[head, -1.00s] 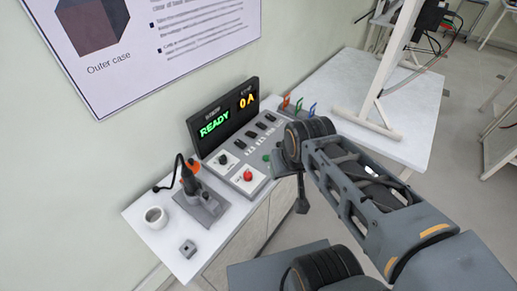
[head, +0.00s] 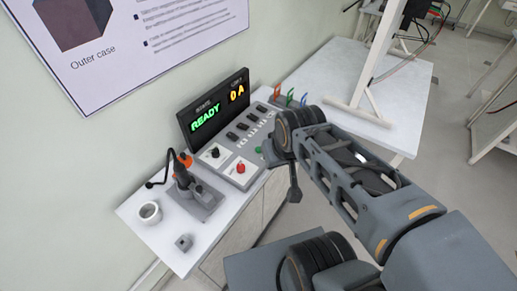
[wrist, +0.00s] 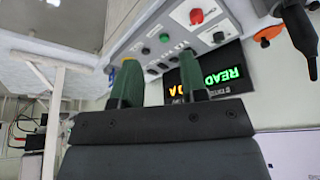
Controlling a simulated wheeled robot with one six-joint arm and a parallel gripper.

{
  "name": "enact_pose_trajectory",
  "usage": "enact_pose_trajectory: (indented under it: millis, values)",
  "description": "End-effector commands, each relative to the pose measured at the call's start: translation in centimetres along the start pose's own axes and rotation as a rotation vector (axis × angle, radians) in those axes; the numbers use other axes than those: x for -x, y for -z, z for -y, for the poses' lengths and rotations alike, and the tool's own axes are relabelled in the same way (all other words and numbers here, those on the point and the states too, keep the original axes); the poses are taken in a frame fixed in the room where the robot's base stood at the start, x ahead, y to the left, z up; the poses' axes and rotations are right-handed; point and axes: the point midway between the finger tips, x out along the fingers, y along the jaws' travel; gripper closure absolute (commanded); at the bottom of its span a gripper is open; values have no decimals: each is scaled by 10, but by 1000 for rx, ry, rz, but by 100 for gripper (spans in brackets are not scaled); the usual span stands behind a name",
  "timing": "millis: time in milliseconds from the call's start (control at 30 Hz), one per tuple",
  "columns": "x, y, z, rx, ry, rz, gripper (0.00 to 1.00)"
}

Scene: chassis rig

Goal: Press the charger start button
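The charger panel (head: 226,165) stands on a white bench against the wall, with a lit display (head: 215,108) reading READY and 0 A. A small green button (head: 258,149) is on the panel near my arm; it also shows in the wrist view (wrist: 145,51). A red button (head: 240,168) sits nearer the front; it also shows in the wrist view (wrist: 196,16). No button label is legible. My gripper (wrist: 160,80) shows two green fingers apart with nothing between them. The fingers point towards the panel; whether they touch it cannot be told.
Black switches (head: 244,126) line the panel, with a black knob (head: 215,152) near the front. A white stand (head: 368,75) is behind my arm.

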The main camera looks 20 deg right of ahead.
Motion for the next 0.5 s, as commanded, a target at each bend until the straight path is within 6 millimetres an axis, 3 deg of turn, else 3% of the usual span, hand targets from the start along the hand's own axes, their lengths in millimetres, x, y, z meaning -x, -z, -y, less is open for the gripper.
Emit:
enact_pose_trajectory:
  millis: [400, 500]
  values:
    - [0, 0, 0, 0, 0, 0, 100]
    - [0, 0, 0, 0, 0, 0, 100]
